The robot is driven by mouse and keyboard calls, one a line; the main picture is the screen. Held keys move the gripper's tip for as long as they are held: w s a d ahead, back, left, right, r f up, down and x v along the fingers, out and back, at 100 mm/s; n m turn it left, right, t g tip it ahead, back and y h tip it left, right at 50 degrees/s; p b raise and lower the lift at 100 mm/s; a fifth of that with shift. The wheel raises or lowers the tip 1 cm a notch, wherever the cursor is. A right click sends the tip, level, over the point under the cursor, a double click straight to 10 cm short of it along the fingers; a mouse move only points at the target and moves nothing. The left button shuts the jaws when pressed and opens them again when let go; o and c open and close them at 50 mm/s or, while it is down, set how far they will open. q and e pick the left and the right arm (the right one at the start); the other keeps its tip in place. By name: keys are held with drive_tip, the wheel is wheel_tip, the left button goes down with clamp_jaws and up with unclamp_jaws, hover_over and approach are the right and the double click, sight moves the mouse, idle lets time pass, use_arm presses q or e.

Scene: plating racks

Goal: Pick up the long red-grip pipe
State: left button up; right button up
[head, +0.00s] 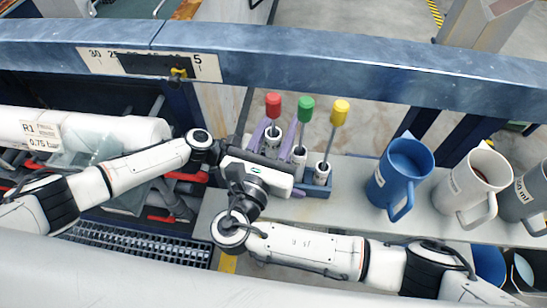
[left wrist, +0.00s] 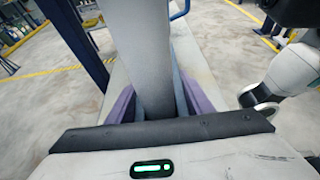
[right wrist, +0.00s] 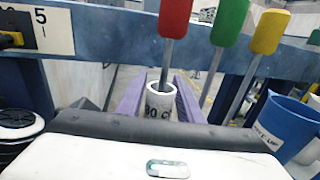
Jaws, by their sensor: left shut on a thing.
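A red-grip pipe (head: 273,105) stands upright, its thin grey shaft in a white cup. It also shows in the right wrist view (right wrist: 174,17), with its labelled white cup (right wrist: 160,100). My right gripper (head: 271,140) has its purple fingers on either side of that cup, apart from each other. My left gripper (head: 299,192) is lower and mostly hidden behind the right gripper's white body. In the left wrist view its purple fingers hold a grey upright thing (left wrist: 145,60); its top is out of frame and I cannot tell what it is.
Green-grip (head: 306,110) and yellow-grip (head: 340,112) pipes stand beside the red one. A blue mug (head: 403,170), a white mug (head: 472,180) and a grey mug stand at the right. A blue rail (head: 300,55) crosses behind. A large white roll (head: 90,128) lies at the left.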

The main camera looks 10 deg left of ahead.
clamp_jaws()
wheel_tip(320, 180, up, 10)
idle(0.5)
use_arm(q)
drive_tip(key=o, duration=1.2)
